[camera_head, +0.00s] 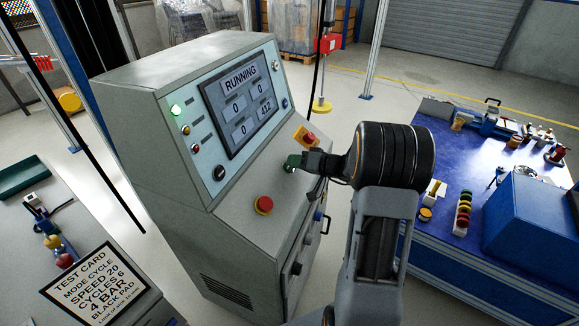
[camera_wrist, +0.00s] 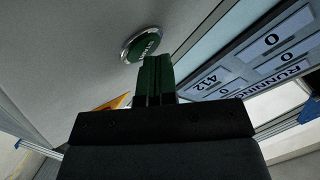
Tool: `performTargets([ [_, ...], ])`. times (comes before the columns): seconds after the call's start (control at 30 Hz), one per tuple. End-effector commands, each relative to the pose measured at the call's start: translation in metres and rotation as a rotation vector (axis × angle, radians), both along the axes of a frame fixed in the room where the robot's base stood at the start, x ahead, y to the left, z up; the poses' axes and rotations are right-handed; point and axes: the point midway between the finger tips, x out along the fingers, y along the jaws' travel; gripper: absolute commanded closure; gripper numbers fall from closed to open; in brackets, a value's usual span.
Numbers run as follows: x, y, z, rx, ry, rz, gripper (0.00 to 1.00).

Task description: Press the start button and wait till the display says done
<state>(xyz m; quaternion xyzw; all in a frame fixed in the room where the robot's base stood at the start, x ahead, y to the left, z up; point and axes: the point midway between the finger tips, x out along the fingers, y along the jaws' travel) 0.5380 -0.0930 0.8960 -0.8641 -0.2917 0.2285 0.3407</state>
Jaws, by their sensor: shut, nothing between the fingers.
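The grey control cabinet (camera_head: 150,130) stands in the middle of the head view. Its display (camera_head: 240,97) reads RUNNING, with the numbers 0, 0, 0 and 412. The display also shows, turned over, in the wrist view (camera_wrist: 262,58). My gripper (camera_head: 290,163) is shut and empty at the sloped panel. In the wrist view its green fingertips (camera_wrist: 155,62) are right at the button's edge and overlap it. I cannot tell whether they touch it.
A red stop button (camera_head: 263,205) sits on the panel, left of my gripper. A yellow-backed red button (camera_head: 308,138) is just behind. A test card (camera_head: 95,285) stands on the left bench. A blue bench (camera_head: 440,150) with tools is at right. A green lamp (camera_head: 176,110) is lit.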

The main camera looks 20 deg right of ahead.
Motion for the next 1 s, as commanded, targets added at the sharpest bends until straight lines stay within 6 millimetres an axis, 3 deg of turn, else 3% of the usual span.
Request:
performTargets([
  [1.0,-0.008,-0.008,0.016,0.0,0.0,-0.001,1.0],
])
